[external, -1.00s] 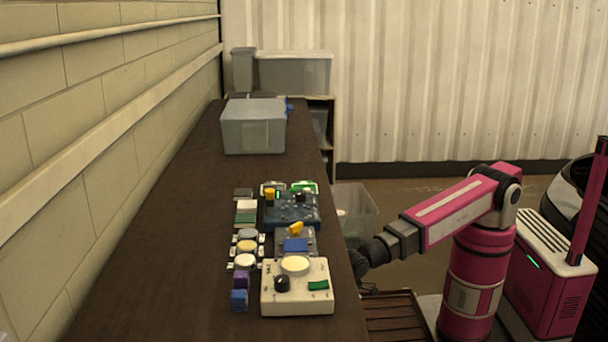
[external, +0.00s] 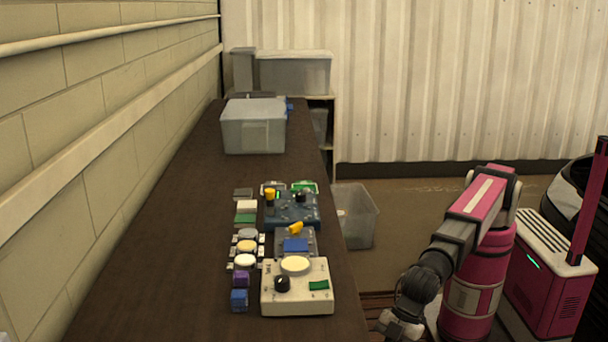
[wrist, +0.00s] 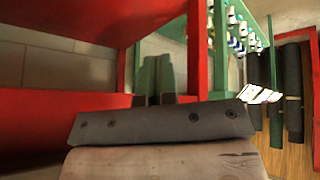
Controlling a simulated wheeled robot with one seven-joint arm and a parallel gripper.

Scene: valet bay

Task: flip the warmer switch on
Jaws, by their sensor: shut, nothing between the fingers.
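A white control box (external: 295,299) sits at the near right edge of the dark table, with a black knob (external: 282,284), a green rocker (external: 318,285) and a cream round button (external: 295,265). Behind it are a grey panel with a yellow lever (external: 295,229) and a blue pad (external: 296,245), then a dark blue box (external: 292,210) with a yellow knob. Labels are too small to read, so I cannot tell which control is the warmer switch. My gripper (external: 400,325) is right of the table, apart from every control. In the wrist view its fingers (wrist: 160,80) are together and empty.
Small blue, purple, white and green pieces stand left of the boxes. A grey lidded bin (external: 253,128) is farther back on the table (external: 165,240). A clear bin (external: 356,216) stands on the floor. The wrist view faces a red frame (wrist: 70,103) and a green rack (wrist: 243,25).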

